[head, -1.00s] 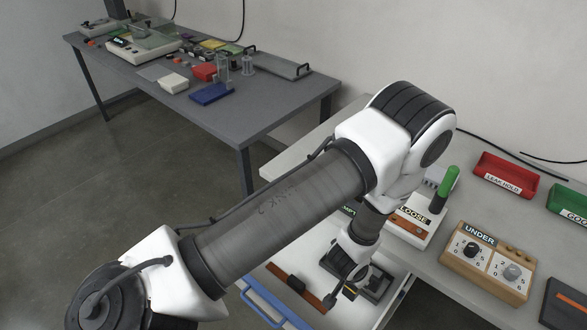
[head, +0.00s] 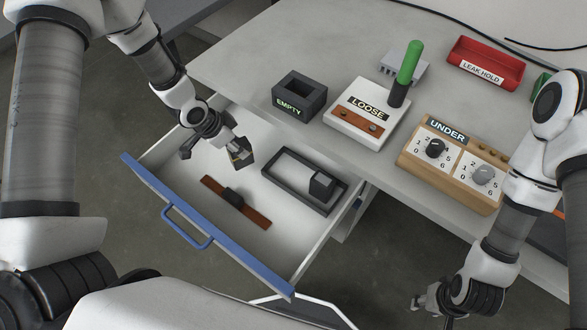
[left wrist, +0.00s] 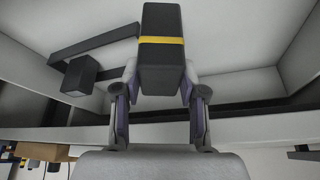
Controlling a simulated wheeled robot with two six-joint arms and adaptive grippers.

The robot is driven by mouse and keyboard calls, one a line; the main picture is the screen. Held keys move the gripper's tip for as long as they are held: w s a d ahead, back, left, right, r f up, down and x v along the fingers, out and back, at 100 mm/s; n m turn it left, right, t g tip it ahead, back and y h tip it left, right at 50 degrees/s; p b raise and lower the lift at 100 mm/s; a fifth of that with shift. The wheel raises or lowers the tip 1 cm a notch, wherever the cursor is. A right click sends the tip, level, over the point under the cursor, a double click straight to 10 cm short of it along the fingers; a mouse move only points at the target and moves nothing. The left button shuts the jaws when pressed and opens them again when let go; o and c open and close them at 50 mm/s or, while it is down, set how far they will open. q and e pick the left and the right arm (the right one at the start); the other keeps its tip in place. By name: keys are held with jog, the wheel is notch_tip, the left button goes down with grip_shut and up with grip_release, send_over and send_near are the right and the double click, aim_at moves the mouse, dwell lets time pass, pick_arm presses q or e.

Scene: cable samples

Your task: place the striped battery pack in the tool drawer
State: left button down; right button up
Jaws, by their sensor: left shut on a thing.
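The striped battery pack (head: 242,156) is a dark block with a yellow band. My left gripper (head: 231,146) is shut on it, inside the outline of the open tool drawer (head: 235,249). In the left wrist view the pack (left wrist: 162,62) sits between the two fingers (left wrist: 161,92), with drawer walls behind it. I cannot tell whether the pack touches the drawer floor. The drawer is white inside with a blue front and handle. My right gripper (head: 432,306) is low at the right, away from the drawer; its finger opening is unclear.
In the drawer lie a dark rectangular frame (head: 276,183) with a dark block (head: 321,185), and a brown strip (head: 250,212) with a dark piece. On the table stand the EMPTY holder (head: 300,92), LOOSE box (head: 350,118), UNDER dial box (head: 447,168) and red LEAK HOLD bin (head: 485,66).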

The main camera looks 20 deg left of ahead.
pick_arm(q)
jog(key=w+d+f, duration=0.1)
jog(key=d, duration=0.3)
jog(key=w+d+f+p, duration=0.1)
jog(key=d, duration=0.3)
jog(key=w+d+f, duration=0.1)
jog(key=d+f, duration=0.1)
jog(key=d, duration=0.2)
jog(key=shift+w+d+f, duration=0.1)
jog(key=shift+w+d, duration=0.1)
jog(key=shift+w, duration=0.1)
jog(key=shift+w+f, duration=0.1)
jog(key=shift+f, duration=0.25)
jog(key=c, duration=0.7)
grip_release()
jog(key=shift+f, duration=0.1)
jog(key=shift+o, duration=0.2)
